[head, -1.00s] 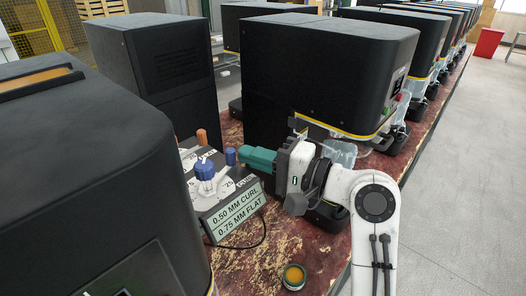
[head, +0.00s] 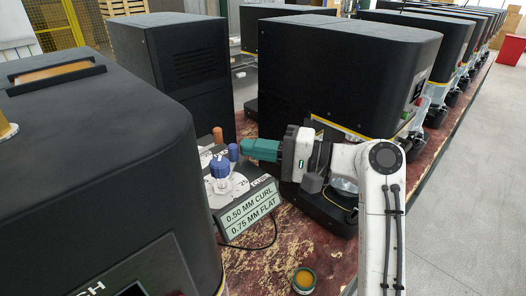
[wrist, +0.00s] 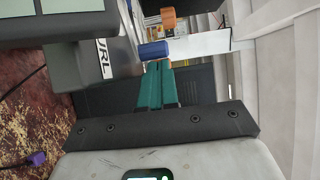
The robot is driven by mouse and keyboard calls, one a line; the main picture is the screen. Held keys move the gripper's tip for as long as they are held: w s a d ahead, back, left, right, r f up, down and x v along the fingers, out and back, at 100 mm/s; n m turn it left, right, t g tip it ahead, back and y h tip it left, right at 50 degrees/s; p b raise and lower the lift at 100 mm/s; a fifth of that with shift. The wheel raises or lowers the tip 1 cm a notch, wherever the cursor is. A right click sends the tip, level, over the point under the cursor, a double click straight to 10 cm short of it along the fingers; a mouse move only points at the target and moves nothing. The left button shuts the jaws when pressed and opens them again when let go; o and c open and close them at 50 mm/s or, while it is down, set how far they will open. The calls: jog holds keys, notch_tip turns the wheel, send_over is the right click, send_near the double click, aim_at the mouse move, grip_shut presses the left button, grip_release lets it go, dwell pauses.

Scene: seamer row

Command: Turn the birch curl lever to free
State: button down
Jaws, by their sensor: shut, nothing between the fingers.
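A grey control box (head: 243,191) on the bench carries a pale sign reading 0.50 MM CURL and 0.75 MM FLAT. At its back edge stand a blue cylindrical handle (head: 233,152) and an orange-brown one (head: 218,134). I cannot tell for sure which is the birch curl lever. My gripper (head: 243,148) is shut and empty, its teal fingers just right of the blue handle. In the wrist view the fingertips (wrist: 158,66) are right at the blue handle (wrist: 152,50); contact is unclear. The orange handle (wrist: 168,18) lies beyond it. Part of the CURL lettering (wrist: 103,58) shows.
A blue knob (head: 220,167) stands on the box top. A black machine (head: 90,150) is close at left, another (head: 340,75) behind my gripper. An open tin (head: 304,280) sits near the bench front. A cable runs beside the box.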

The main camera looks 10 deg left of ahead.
jog(key=shift+w+a, duration=0.3)
jog(key=shift+a, duration=0.4)
dwell(0.3)
